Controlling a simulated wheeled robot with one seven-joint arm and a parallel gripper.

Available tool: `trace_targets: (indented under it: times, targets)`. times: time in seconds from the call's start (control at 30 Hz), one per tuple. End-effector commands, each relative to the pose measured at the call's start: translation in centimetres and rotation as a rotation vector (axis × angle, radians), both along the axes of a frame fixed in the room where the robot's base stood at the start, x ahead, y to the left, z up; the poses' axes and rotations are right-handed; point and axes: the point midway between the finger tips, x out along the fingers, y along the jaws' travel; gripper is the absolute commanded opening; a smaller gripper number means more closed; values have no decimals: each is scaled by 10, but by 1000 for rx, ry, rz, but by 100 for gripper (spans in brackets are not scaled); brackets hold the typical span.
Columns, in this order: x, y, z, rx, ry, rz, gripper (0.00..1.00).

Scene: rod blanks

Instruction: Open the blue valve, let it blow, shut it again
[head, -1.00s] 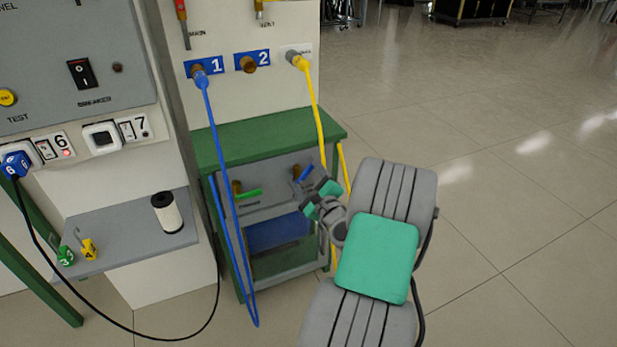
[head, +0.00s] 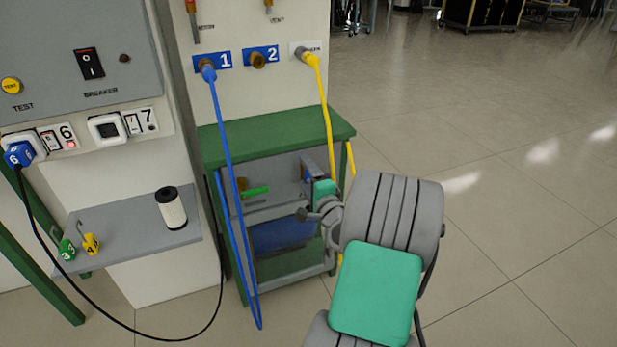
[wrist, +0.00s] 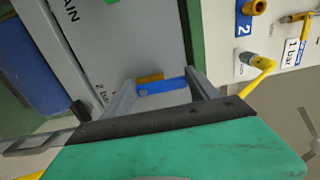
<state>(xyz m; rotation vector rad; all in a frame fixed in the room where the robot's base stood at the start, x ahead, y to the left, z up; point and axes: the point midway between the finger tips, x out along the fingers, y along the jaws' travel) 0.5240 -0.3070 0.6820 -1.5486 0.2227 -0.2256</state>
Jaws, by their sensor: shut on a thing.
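The blue valve lever (wrist: 160,87) lies between my fingertips in the wrist view, with its brass body (wrist: 150,77) just behind. My gripper (wrist: 160,95) is shut on the lever, a finger at each end of it. In the head view my gripper (head: 318,188) is at the right part of the grey panel under the green bench top (head: 275,135). It hides most of the blue lever there.
A green-handled valve (head: 256,190) sits left on the same panel. Open floor (head: 500,220) lies to the right.

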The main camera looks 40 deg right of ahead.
Motion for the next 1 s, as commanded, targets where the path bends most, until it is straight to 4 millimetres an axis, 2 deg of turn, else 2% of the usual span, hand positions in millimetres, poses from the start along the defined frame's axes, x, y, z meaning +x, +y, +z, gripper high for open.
trace_targets:
  times: [0.53,0.57,0.8,1.0]
  targets:
    - [0,1,-1,-26,10,0,28]
    - [0,1,-1,-26,10,0,71]
    - [0,1,-1,-26,9,0,90]
    - [0,1,0,-25,8,0,91]
